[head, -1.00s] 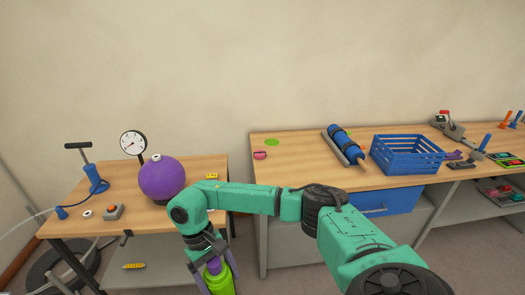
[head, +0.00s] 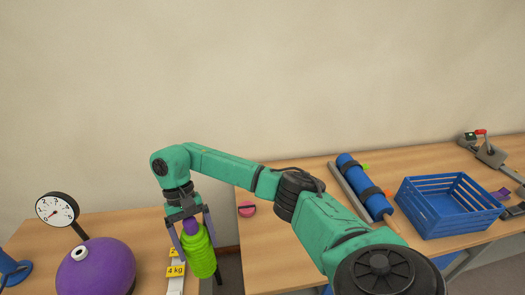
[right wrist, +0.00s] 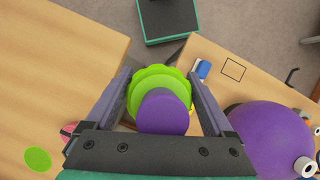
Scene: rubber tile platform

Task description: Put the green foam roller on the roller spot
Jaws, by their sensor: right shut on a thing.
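The green foam roller (head: 201,254) has a ribbed green body and a purple end. My right gripper (head: 195,240) is shut on it and holds it upright in the air, by the gap between the two tables in the head view. The right wrist view shows the roller (right wrist: 160,88) between the fingers, purple end toward the camera. A flat green round spot (right wrist: 37,158), which looks like the roller spot, lies on the wooden table at the left of that view. The spot does not show in the head view now. My left gripper is not in view.
A pink round thing (head: 247,209) sits near the right-hand table's left edge. A blue roll (head: 365,188) and blue crate (head: 447,208) stand farther right. The left-hand table holds a purple ball (head: 97,270), a gauge (head: 57,210) and a "4 kg" label (head: 176,270).

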